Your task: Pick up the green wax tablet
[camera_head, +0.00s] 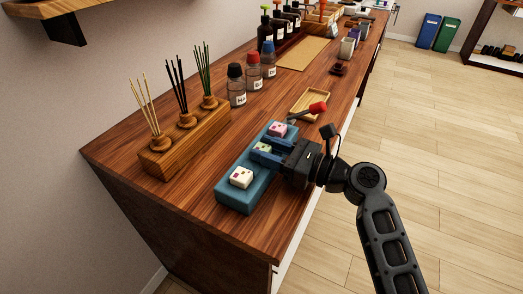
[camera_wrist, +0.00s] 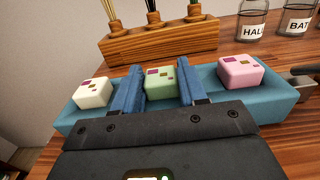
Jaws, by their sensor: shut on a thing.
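The green wax tablet (camera_wrist: 160,84) sits in the middle of a blue tray (camera_wrist: 68,122), between my gripper's two blue fingers. It also shows in the head view (camera_head: 263,147), partly hidden by the fingers. My gripper (camera_head: 262,152) reaches in from the right and is shut on the green tablet; in the wrist view the fingers (camera_wrist: 158,88) stand on both sides of it. A white tablet (camera_head: 241,177) sits at the tray's near end and a pink tablet (camera_head: 278,130) at its far end. I cannot tell whether the green tablet is lifted off the tray.
A wooden block (camera_head: 185,140) with reed sticks stands left of the tray. Bottles with black (camera_head: 236,85), red (camera_head: 253,72) and blue caps stand behind. The near-left tabletop is clear.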

